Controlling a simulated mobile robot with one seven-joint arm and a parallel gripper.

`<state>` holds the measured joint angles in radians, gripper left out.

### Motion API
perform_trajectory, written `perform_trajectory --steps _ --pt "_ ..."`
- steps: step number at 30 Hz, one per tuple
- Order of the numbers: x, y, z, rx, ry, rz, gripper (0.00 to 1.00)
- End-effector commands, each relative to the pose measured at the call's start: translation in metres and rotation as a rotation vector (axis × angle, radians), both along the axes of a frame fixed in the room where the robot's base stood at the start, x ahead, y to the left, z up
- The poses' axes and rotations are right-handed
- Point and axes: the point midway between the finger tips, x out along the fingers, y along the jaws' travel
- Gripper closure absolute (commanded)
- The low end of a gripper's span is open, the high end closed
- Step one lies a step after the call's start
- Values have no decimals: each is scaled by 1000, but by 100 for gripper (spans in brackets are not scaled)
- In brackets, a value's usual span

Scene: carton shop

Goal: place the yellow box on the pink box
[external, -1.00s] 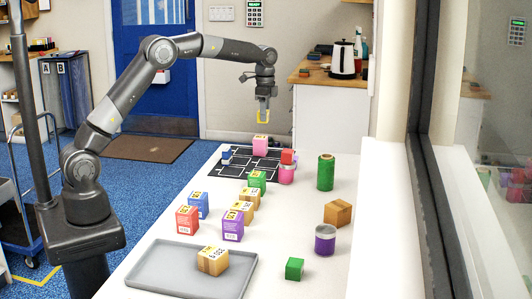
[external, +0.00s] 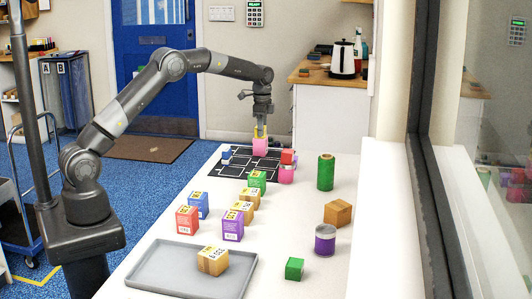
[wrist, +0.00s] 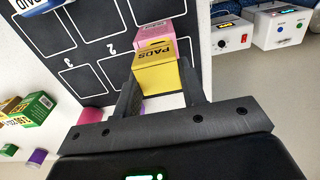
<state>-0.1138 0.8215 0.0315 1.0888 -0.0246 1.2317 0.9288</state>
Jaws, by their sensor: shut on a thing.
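The yellow box (wrist: 157,72) is between the two dark fingers of my gripper (wrist: 160,90) in the wrist view, and the gripper is shut on it. In the external view my gripper (external: 260,132) is at the far end of the table, directly above the pink box (external: 260,148). The yellow box shows there only as a small yellow patch, partly hidden by the fingers. The pink box stands on the dark grid mat (external: 235,170). In the wrist view the pink box (wrist: 154,28) shows just beyond the yellow one. I cannot tell whether the two touch.
A green cylinder (external: 326,172) stands further right. Several boxes and a grey tray (external: 150,278) are nearer.

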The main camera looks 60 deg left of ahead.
Motion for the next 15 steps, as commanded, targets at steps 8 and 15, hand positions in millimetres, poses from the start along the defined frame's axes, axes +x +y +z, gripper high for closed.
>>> perform_trajectory --steps 8,15 --pt "0 0 -3 1 -1 0 55" --pt "0 0 -2 0 0 0 41"
